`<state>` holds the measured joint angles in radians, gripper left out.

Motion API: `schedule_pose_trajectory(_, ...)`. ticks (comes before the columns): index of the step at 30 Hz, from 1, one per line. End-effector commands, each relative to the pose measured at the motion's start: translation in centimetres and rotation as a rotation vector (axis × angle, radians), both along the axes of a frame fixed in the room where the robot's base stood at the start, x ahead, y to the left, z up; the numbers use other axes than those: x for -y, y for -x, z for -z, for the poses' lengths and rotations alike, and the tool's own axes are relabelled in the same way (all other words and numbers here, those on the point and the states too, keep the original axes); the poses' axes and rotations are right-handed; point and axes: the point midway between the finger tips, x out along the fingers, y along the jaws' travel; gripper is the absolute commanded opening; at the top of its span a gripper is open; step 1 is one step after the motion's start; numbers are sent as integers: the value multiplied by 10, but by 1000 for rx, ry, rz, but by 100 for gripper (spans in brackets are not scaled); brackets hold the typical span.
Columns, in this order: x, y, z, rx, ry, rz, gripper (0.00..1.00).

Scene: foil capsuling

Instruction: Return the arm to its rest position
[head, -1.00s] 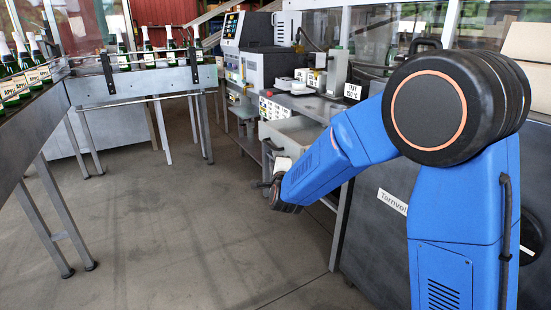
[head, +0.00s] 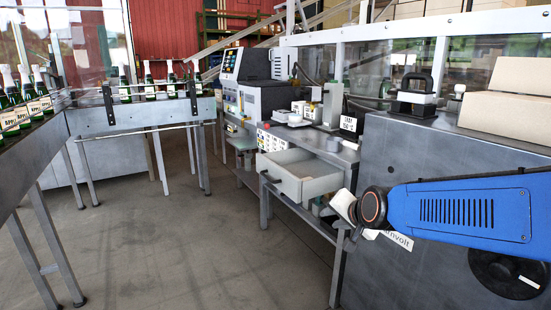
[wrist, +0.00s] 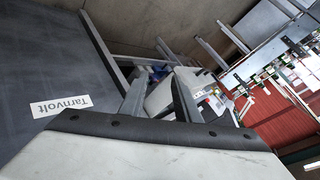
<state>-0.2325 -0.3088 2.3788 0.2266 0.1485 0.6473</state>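My blue arm (head: 455,210) comes in low from the right edge in the head view and lies nearly level in front of the grey machine. Its dark round wrist joint points left. My gripper (wrist: 160,95) shows in the wrist view with its two grey fingers apart. Nothing is clearly held between them; a pale shape, apparently the drawer, shows behind the gap. In the head view the fingers are mostly hidden behind the wrist joint, where only a small whitish part shows.
The grey machine (head: 400,155) with the Tarnvolt label (wrist: 61,105) stands close by my arm. Left of it, an open drawer (head: 322,186) sticks out from the bench. Green bottles (head: 13,115) stand on the conveyor (head: 140,116). The floor (head: 190,250) between is clear.

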Motion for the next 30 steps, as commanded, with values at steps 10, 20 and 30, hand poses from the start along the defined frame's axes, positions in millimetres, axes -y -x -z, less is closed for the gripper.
schedule_pose_trajectory(10,68,129,16,-158,325,-204,29)
schedule_pose_trajectory(20,116,248,43,-332,560,-391,29)
schedule_pose_trajectory(30,128,284,53,-392,618,-453,29)
